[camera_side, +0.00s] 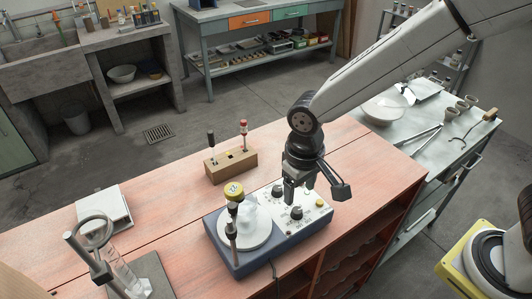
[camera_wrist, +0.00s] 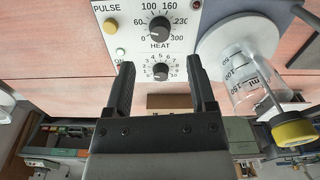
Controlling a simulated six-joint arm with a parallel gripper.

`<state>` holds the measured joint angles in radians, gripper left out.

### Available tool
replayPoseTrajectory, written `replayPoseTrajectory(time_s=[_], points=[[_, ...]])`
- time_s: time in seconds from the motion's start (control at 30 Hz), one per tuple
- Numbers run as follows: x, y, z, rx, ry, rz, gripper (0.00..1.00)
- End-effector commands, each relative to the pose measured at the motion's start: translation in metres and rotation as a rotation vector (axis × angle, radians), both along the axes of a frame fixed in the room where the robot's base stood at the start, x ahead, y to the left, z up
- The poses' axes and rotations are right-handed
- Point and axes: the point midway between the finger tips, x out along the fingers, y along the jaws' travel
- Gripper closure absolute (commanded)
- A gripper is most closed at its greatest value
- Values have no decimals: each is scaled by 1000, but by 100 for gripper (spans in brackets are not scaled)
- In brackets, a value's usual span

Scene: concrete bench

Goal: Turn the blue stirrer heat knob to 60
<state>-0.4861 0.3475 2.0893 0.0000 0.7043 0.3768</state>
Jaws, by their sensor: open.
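The stirrer (camera_side: 236,259) has a blue base, a round white plate and a white control panel. In the wrist view its dark HEAT knob (camera_wrist: 160,27) sits at the upper middle, in a dial marked 0, 100, 160, 230 and 300. Its pointer seems to face the lower left, near 0. The HEAT knob shows in the side view (camera_side: 296,212) just below my gripper (camera_side: 297,194). A smaller knob (camera_wrist: 160,71) with a scale to 10 shows between my fingers in the wrist view. My gripper (camera_wrist: 160,66) is open, above the panel, holding nothing.
A clear graduated beaker (camera_wrist: 252,82) stands on the white plate, beside a yellow-topped post (camera_side: 233,190). A wooden block (camera_side: 231,166) with upright tools stands behind the stirrer. A clamp stand (camera_side: 82,253) is at the left. Bench space between them is clear.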

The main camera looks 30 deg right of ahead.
Motion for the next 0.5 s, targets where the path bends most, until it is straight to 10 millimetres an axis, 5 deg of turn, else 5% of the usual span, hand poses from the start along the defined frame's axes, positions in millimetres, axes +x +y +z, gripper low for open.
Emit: replayPoseTrajectory(time_s=[0.5], points=[[0, 0, 15, 0, 0, 0, 29]])
